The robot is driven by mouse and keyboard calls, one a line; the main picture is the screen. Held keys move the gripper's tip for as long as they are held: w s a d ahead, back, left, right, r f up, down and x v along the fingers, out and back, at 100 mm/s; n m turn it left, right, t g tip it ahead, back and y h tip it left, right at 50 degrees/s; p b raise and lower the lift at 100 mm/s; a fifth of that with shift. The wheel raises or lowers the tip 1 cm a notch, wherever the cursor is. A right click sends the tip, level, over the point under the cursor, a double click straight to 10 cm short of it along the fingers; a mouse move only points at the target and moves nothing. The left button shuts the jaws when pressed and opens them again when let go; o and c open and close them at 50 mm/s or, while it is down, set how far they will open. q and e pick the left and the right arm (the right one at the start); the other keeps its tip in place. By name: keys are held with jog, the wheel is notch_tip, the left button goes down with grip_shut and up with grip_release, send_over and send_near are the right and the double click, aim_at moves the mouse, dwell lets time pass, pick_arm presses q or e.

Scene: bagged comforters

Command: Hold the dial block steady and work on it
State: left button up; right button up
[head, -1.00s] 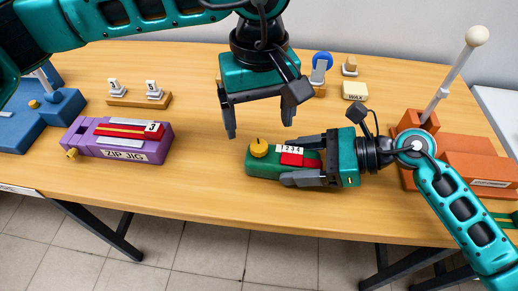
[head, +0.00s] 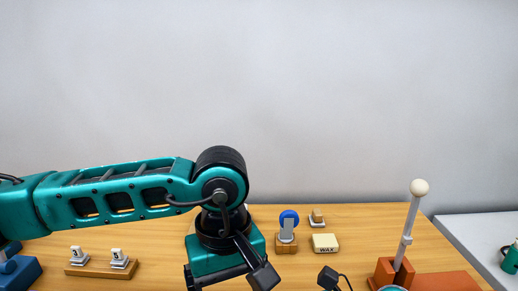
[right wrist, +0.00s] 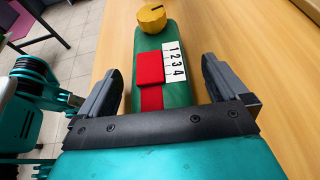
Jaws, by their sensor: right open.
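The dial block (right wrist: 176,95) shows in the right wrist view: a green body with a yellow dial (right wrist: 152,18) on its far end, a red slider (right wrist: 150,68) and a white strip numbered 1 to 4 (right wrist: 174,62). The dial has a dark mark. My right gripper (right wrist: 162,65) is open, one finger on each side of the block, with gaps visible. In the head view the block is below the frame. My left gripper (head: 227,281) points down at the bottom edge there, fingers spread; its fingertips are cut off.
Behind are a wax block (head: 325,243), a blue disc on a stand (head: 288,219) and a small wooden holder with two numbered pieces (head: 101,269). A white-knobbed lever (head: 410,225) on an orange base rises at the right. A blue fixture (head: 22,275) sits far left.

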dwell(0.6)
jog(key=shift+r+v, duration=0.2)
jog(key=shift+v, duration=1.15)
jog(key=shift+r+v, duration=0.2)
jog(key=shift+v, duration=1.15)
jog(key=shift+a, duration=0.1)
